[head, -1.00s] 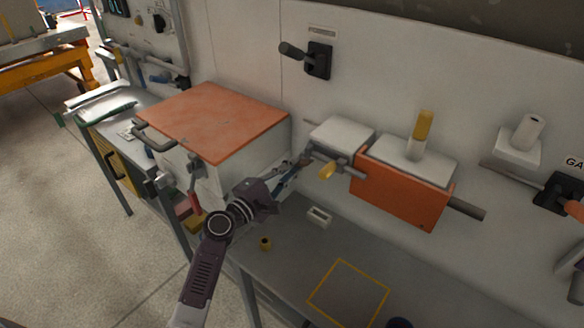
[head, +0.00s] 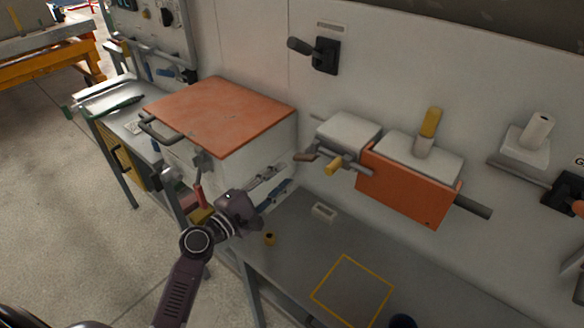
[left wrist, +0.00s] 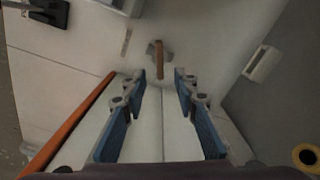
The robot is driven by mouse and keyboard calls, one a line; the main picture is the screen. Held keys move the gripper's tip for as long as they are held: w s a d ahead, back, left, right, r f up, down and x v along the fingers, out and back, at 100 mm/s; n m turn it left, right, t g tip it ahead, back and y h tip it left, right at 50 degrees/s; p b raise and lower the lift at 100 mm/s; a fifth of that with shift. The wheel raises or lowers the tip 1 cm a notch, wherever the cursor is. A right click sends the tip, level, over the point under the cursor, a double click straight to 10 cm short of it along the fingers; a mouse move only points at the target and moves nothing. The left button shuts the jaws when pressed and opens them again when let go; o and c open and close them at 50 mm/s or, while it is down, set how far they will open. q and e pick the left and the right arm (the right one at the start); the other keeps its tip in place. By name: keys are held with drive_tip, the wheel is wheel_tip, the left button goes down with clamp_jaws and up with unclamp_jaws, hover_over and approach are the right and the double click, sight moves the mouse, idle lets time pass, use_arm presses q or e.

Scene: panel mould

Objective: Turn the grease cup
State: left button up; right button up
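Several small fittings sit on the wall unit, and I cannot tell for sure which is the grease cup. A brown-tipped handle (head: 305,156) sticks out at the unit's left end, with a yellow knob (head: 334,165) beside it. A yellow-topped upright post (head: 428,125) stands on the orange-fronted housing (head: 405,190). My left gripper (head: 275,180) is to the left of and below the brown handle, apart from it. In the left wrist view the left gripper (left wrist: 161,90) is open and empty, and the brown handle (left wrist: 160,60) shows beyond its fingertips. My right gripper is out of view.
A white box with an orange lid (head: 215,115) stands close left of my left gripper. A black lever (head: 325,55) is on the wall above.

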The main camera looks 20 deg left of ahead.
use_arm(q)
drive_tip(key=shift+v, duration=2.4)
